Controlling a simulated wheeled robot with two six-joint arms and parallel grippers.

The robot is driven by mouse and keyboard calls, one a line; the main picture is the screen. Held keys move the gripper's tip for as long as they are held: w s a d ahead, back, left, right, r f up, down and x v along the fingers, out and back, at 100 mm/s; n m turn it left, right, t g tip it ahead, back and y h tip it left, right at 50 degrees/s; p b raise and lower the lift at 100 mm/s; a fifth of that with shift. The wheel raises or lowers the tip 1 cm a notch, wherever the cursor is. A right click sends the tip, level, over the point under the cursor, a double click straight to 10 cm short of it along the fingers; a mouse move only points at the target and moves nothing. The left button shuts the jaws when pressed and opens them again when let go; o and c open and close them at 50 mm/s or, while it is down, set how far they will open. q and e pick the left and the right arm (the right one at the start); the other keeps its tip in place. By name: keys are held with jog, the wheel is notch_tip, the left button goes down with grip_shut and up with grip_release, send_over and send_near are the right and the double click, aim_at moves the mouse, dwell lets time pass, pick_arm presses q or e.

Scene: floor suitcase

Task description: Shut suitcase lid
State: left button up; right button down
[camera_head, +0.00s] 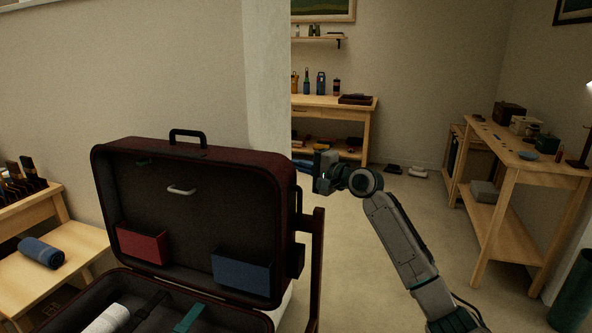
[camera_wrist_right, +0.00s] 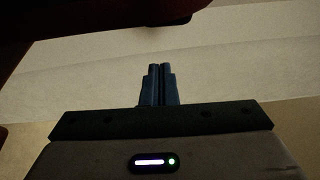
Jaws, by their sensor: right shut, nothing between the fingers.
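The suitcase stands open in the head view, its dark red lid (camera_head: 200,215) raised upright with a black handle (camera_head: 188,138) on the top edge. A red box and a blue box sit against the lid's inside. The lower shell (camera_head: 235,318) holds a white roll and straps and is cut off by the bottom edge. My right gripper (camera_head: 322,178) is shut and empty, just right of the lid's upper right corner. In the right wrist view its fingers (camera_wrist_right: 159,85) are together, with a dark shape along the top. My left gripper is not in view.
A wooden bench (camera_head: 40,270) with a blue roll (camera_head: 41,252) stands at the left. A dark upright post (camera_head: 316,270) rises beside the suitcase's right side. Wooden tables stand at the back and right (camera_head: 510,195). Floor between them is mostly clear.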

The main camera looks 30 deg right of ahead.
aim_at(296, 170)
jog(key=s+a, duration=0.2)
jog(key=a, duration=0.1)
jog(key=shift+s+r, duration=0.1)
jog(key=shift+s, duration=0.25)
jog(key=shift+a+r+p, duration=0.1)
jog(key=shift+p, duration=0.2)
